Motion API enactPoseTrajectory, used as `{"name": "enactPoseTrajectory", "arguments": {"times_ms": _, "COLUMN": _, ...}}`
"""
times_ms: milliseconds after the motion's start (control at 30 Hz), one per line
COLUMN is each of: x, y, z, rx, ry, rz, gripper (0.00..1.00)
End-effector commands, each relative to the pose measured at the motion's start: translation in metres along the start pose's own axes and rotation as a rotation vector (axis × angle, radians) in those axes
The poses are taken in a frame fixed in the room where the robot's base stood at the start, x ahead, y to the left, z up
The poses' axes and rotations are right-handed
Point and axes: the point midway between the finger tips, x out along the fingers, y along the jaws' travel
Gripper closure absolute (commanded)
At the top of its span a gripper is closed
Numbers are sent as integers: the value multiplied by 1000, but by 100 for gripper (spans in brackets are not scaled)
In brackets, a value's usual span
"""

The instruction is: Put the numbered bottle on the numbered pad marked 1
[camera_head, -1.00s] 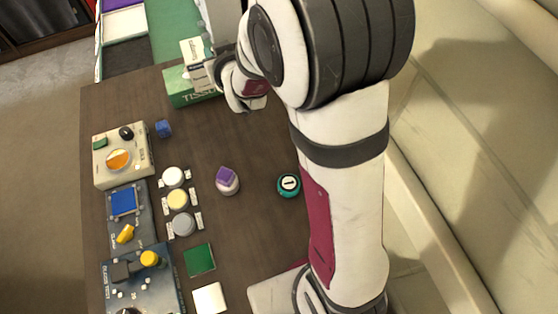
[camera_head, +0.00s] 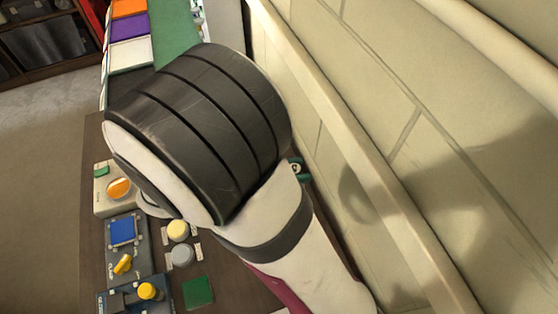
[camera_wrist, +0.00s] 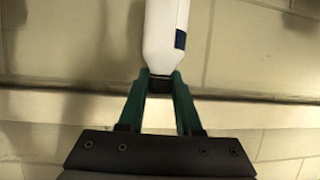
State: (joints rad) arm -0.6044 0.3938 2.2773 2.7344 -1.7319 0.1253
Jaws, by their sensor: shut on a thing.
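My gripper (camera_wrist: 160,98) is shut on a white bottle (camera_wrist: 165,35) with a dark blue mark on its side. The green fingers close at the bottle's near, tapered end, and its far end runs out of the top of the wrist view. No number can be read on it. In the head view my arm covers the middle of the table and hides the gripper and bottle. The pad marked 1 cannot be made out. A small green and dark piece (camera_head: 303,173) shows at the arm's right edge, too little to identify.
A box with an orange dial (camera_head: 119,189), a blue-screen panel (camera_head: 122,231), yellow (camera_head: 178,231) and grey (camera_head: 182,255) round pieces and a green square (camera_head: 198,292) lie on the table's left. A pale rail (camera_head: 330,130) and tiled wall flank the right.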

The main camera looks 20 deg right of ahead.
Motion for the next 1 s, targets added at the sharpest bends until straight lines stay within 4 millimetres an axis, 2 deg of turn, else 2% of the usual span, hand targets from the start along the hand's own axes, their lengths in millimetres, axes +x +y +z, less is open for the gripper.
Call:
{"name": "enactPoseTrajectory", "arguments": {"times_ms": 100, "x": 11, "y": 2, "z": 27, "rx": -5, "ry": 5, "rz": 5, "gripper": 100}}
{"name": "enactPoseTrajectory", "arguments": {"times_ms": 400, "x": 33, "y": 1, "z": 78, "rx": -2, "ry": 1, "rz": 3, "gripper": 100}}
{"name": "enactPoseTrajectory", "arguments": {"times_ms": 767, "x": 35, "y": 1, "z": 83, "rx": 0, "ry": -1, "rz": 3, "gripper": 100}}
{"name": "enactPoseTrajectory", "arguments": {"times_ms": 800, "x": 35, "y": 1, "z": 84, "rx": 1, "ry": -1, "rz": 3, "gripper": 63}}
{"name": "enactPoseTrajectory", "arguments": {"times_ms": 933, "x": 35, "y": 1, "z": 84, "rx": 1, "ry": -1, "rz": 3, "gripper": 40}}
{"name": "enactPoseTrajectory", "arguments": {"times_ms": 1000, "x": 35, "y": 1, "z": 84, "rx": 1, "ry": -1, "rz": 3, "gripper": 36}}
